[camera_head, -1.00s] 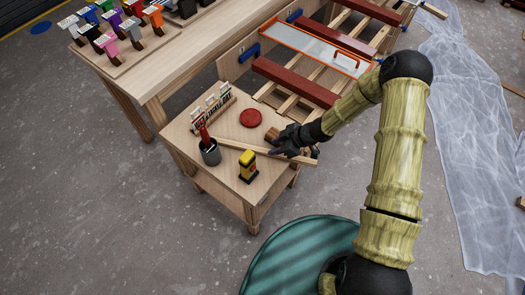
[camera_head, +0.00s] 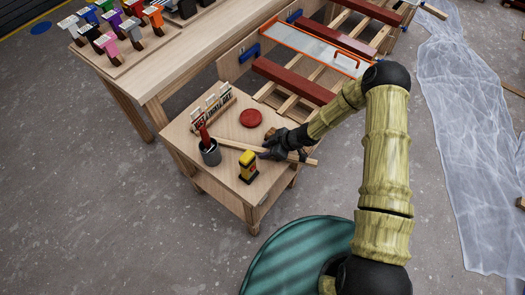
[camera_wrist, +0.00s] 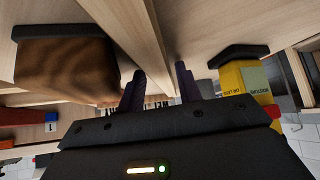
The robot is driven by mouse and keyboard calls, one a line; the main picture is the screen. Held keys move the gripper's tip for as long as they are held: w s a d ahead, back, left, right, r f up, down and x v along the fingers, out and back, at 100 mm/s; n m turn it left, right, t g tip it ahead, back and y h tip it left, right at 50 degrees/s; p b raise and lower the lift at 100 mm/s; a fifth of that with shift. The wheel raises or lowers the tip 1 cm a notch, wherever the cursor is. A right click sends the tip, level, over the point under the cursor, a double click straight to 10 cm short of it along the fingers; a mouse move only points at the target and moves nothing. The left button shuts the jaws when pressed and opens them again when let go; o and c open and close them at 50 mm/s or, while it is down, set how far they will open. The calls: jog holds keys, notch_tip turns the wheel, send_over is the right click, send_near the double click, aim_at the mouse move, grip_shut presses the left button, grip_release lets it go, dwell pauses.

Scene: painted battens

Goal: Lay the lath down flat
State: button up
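The lath (camera_head: 235,145) is a thin pale wooden strip across the small wooden table (camera_head: 185,147) in the head view. Its left end is by the grey cup (camera_head: 210,154), and its right end sticks out past the table's right edge. I cannot tell whether it lies on its face or on its edge. Contact with the lath is unclear.
A yellow and black bottle-like object (camera_head: 248,167) stands in front of the lath. A red disc (camera_head: 250,118) and a lettered rack (camera_head: 213,108) lie behind it. A brown block (camera_wrist: 65,65) is close beside my fingers in the wrist view. A large workbench (camera_head: 160,75) stands behind.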

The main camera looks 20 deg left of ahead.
grip_shut()
jog(key=shift+r, duration=0.1)
notch_tip(320, 180, up, 10)
jog(key=p, duration=0.1)
jog(key=shift+p, duration=0.3)
jog(key=shift+s, duration=0.1)
dwell(0.4)
jog(key=shift+d, duration=0.15)
dwell(0.3)
